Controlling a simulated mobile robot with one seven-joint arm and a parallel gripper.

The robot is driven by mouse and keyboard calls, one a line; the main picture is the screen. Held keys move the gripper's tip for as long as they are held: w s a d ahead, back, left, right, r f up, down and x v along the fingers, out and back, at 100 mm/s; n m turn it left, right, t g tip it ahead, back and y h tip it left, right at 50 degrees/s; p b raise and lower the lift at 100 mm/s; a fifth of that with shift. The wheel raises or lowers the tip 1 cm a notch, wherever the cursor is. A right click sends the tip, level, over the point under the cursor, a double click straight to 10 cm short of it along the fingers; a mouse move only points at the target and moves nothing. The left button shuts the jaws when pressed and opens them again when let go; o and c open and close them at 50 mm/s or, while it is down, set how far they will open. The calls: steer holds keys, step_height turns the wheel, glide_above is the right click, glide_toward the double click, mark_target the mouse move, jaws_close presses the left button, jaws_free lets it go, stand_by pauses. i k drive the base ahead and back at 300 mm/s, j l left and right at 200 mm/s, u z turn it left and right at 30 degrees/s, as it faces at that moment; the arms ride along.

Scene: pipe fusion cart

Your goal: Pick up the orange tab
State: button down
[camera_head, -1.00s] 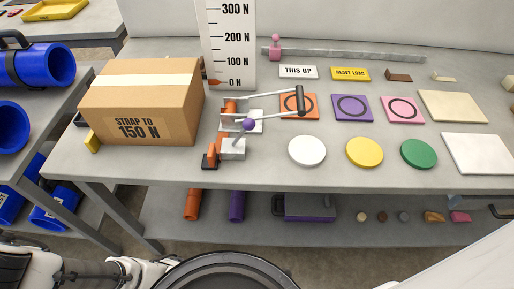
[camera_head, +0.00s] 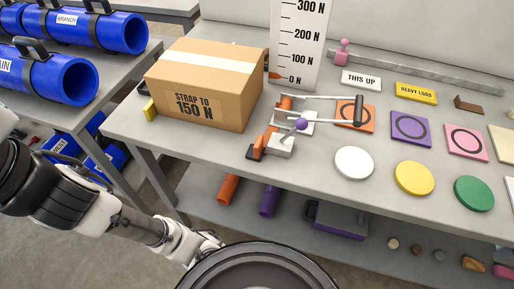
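Small upright orange pieces (camera_head: 265,143) stand at the near end of a metal strap tool (camera_head: 281,147) on the table, right of the cardboard box. Another orange part (camera_head: 286,102) sits at the far end of the tool, and an orange pointer (camera_head: 275,76) is at the 0 N mark. I cannot tell for sure which is the orange tab. My arm (camera_head: 147,229) reaches in from the left, low and in front of the table, well apart from these pieces. No gripper fingers can be made out; the arm's far end runs toward the dark round part of my body.
The cardboard box (camera_head: 206,87) stands left of the tool. White (camera_head: 354,163), yellow (camera_head: 414,178) and green (camera_head: 473,193) discs lie to its right, with an orange tile (camera_head: 355,115) behind. Blue pipes (camera_head: 60,78) lie on the left cart. A lower shelf holds a purple case (camera_head: 337,219).

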mark_target(255, 153)
steer(key=l+u, duration=0.1)
steer(key=u, duration=0.2)
steer(key=l+u, duration=0.1)
steer(key=u, duration=0.2)
steer(key=k+l+u, duration=0.25)
steer(key=l, duration=0.2)
steer(key=k+l+u, duration=0.25)
steer(key=l, duration=0.2)
steer(key=k+l, duration=0.2)
steer(key=l, duration=0.2)
steer(key=k+l+u, duration=0.1)
steer(key=l, duration=0.35)
steer(key=i, duration=0.35)
